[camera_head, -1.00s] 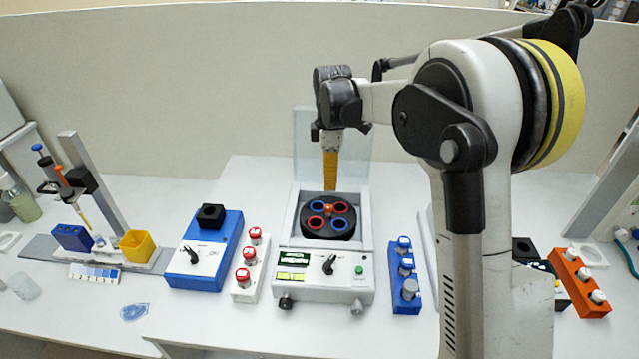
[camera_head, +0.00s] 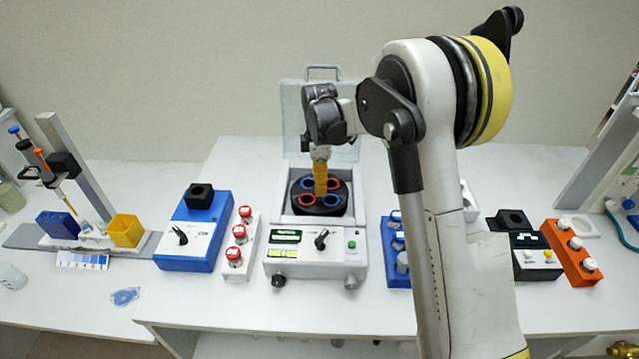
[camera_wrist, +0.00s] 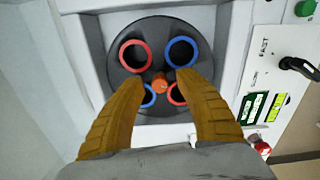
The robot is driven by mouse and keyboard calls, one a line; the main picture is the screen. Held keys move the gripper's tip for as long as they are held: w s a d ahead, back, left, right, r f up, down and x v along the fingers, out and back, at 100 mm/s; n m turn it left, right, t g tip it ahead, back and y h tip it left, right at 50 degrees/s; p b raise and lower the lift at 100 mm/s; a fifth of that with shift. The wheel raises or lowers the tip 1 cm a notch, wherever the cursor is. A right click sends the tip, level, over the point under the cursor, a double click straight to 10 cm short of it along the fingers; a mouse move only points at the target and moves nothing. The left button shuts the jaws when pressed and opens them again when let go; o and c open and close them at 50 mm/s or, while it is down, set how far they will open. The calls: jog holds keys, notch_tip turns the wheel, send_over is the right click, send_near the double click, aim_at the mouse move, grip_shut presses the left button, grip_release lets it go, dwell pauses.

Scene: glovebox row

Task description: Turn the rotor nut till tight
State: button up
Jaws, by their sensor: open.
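The rotor nut (camera_wrist: 159,83) is a small orange knob at the centre of the black rotor (camera_wrist: 112,30) in the wrist view. Red and blue ringed holes surround it. In the body camera view the rotor (camera_head: 320,208) sits in the open centrifuge (camera_head: 262,252), and my gripper hides the nut. My gripper (camera_head: 320,192) points down over the rotor's middle. In the wrist view my gripper (camera_wrist: 163,86) is open, with one yellow-brown finger on each side of the nut. I cannot tell how far above the nut the fingertips are.
The centrifuge lid (camera_head: 291,110) stands raised behind the rotor. A white rack with red-capped tubes (camera_head: 236,257) and a blue device (camera_head: 195,232) stand to the left. A blue rack (camera_head: 392,272) is close on the right, partly behind my arm. An orange rack (camera_head: 571,255) stands farther right.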

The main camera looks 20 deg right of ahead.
grip_shut()
jog(key=shift+m, duration=0.8)
